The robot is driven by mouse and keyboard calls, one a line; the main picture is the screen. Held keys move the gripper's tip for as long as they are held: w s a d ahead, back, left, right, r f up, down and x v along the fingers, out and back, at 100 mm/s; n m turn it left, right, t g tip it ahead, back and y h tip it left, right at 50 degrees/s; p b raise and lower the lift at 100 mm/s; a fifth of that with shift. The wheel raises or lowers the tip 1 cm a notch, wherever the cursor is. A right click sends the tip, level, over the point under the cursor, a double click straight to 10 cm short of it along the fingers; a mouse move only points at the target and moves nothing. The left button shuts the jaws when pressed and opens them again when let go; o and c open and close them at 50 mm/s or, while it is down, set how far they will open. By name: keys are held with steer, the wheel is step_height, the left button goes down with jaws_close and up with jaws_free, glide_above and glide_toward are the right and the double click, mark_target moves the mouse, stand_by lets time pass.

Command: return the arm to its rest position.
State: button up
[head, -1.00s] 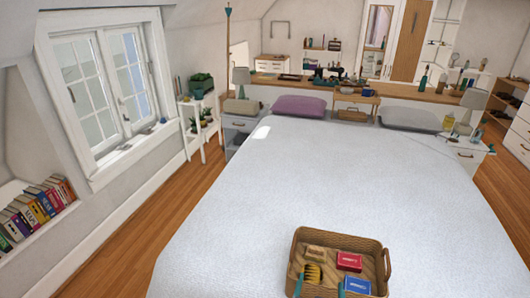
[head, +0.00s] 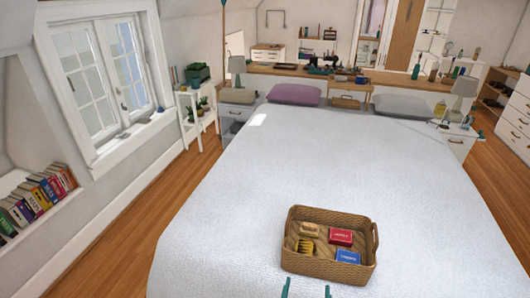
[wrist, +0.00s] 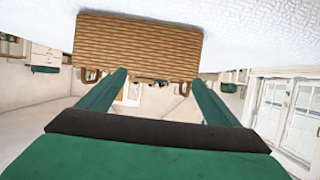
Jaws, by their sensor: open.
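My gripper (head: 306,289) shows at the bottom edge of the head view as two teal fingertips, apart, in front of the basket's near side. In the wrist view my gripper (wrist: 158,85) has its two green fingers spread with nothing between them. A brown woven basket (head: 328,270) sits on the white bed (head: 240,225). It holds a brush (head: 305,247), a tan box (head: 309,230), a red box (head: 341,237) and a blue box (head: 348,257). The basket's woven side (wrist: 138,45) also shows in the wrist view, beyond the fingers. The rest of my arm is out of the head view.
Purple (head: 295,94) and grey (head: 402,105) pillows lie at the bed's far end. A window (head: 105,75) and a shelf of books (head: 40,195) are on the left. Wooden floor (head: 125,237) is clear left of the bed.

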steer(key=s+a+f+n+y, duration=0.15)
steer(key=s+a, duration=0.25)
steer(key=s, duration=0.5)
steer(key=s+a+f, duration=0.2)
steer(key=s+a, duration=0.3)
steer(key=s, duration=0.3)
steer(key=s+a+r+t+y, duration=0.1)
steer(key=s+a+r, duration=0.1)
steer(key=s, duration=0.5)
steer(key=s+a+r+n+t+y, duration=0.1)
steer(key=s+r, duration=0.3)
steer(key=s, duration=0.4)
steer(key=shift+s+a, duration=0.2)
steer(key=shift+a, duration=0.2)
